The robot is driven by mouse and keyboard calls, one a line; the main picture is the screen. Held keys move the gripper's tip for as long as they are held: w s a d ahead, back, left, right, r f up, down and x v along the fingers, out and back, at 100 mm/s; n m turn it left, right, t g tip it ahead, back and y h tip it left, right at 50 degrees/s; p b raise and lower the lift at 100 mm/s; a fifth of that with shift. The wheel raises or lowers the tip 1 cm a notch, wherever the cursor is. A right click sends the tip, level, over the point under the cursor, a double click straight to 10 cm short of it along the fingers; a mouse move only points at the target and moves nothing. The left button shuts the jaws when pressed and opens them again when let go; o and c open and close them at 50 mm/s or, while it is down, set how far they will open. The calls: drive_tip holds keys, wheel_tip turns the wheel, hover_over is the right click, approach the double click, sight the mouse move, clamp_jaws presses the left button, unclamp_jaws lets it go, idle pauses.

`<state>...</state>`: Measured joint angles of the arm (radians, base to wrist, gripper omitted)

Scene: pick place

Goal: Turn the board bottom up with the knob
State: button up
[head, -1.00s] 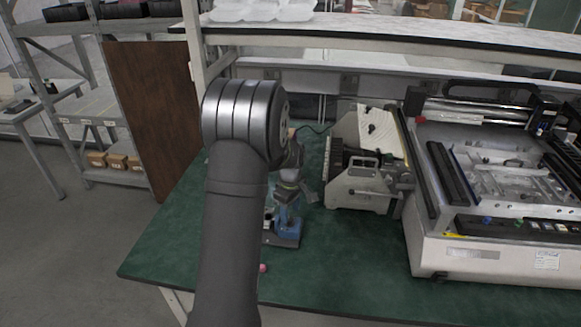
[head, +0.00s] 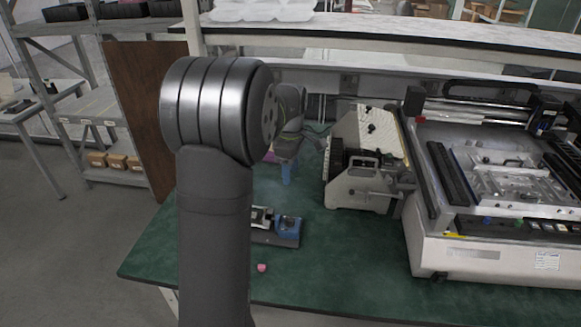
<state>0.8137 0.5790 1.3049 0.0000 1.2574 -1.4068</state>
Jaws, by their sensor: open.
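A white fixture (head: 357,190) stands on the green table, right of my gripper. It carries a slanted cream board-like panel (head: 386,142) with small dark knob-like parts (head: 371,128) on its face. A lever or handle sticks out at its right side; I cannot tell which part is the turning knob. My gripper (head: 287,178) is open and points down, left of the fixture and apart from it. It shows small, with blue fingertips, and my arm hides part of the wrist. Nothing is visibly held.
A low dark tray (head: 262,238) with a blue part (head: 288,224) lies in front of my gripper. A small pink piece (head: 262,268) lies nearer the edge. A large white machine (head: 470,255) fills the right. A shelf (head: 420,45) overhangs the back. The front middle table is clear.

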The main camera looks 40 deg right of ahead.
drive_tip(key=shift+r+n, duration=0.4)
drive_tip(key=shift+n, duration=0.7)
drive_tip(key=shift+f, duration=0.1)
drive_tip(key=m, duration=0.5)
hover_over(291, 217)
wheel_tip(291, 217, down, 15)
drive_tip(key=shift+a+r, duration=0.1)
drive_tip(key=shift+r, duration=0.1)
drive_tip(key=shift+r, duration=0.1)
